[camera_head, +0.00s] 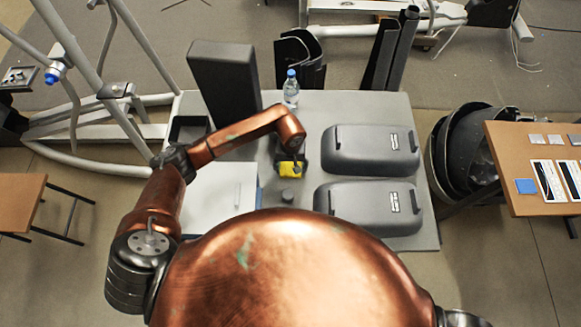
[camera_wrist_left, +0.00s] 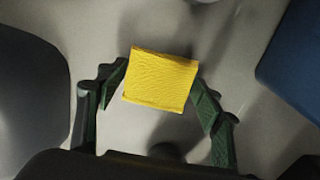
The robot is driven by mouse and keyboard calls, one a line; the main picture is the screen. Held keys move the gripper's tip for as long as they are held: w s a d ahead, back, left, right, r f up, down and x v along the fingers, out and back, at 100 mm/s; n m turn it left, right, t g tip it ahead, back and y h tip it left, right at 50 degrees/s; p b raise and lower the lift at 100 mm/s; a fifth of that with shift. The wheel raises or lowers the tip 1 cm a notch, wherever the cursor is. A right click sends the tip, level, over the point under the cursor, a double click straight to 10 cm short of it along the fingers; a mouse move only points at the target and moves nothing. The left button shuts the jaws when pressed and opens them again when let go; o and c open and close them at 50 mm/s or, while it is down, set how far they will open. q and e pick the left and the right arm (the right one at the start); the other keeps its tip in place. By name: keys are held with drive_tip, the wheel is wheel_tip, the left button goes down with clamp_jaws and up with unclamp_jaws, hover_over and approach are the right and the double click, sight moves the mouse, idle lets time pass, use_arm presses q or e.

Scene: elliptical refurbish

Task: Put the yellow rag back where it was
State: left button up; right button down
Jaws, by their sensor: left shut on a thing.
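The yellow rag (camera_wrist_left: 160,80) is a small folded block between the fingers of my left gripper (camera_wrist_left: 160,88) in the left wrist view. The gripper is shut on it. In the head view the yellow rag (camera_head: 292,168) shows below the end of my left arm, over the middle of the grey table (camera_head: 270,215). My left gripper (camera_head: 292,162) is mostly hidden there by the wrist. I cannot tell whether the rag touches the table. My right gripper is not in view.
Two dark grey covers (camera_head: 370,150) lie right of the rag. A water bottle (camera_head: 291,88) and a tall dark box (camera_head: 226,80) stand behind. A white box (camera_head: 220,195) and an open dark bin (camera_head: 189,128) are left. A small dark knob (camera_head: 287,196) stands in front.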

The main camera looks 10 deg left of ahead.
sight(291, 169)
use_arm(q)
drive_tip(key=o, duration=1)
wheel_tip(291, 169, up, 12)
drive_tip(key=shift+r, duration=0.1)
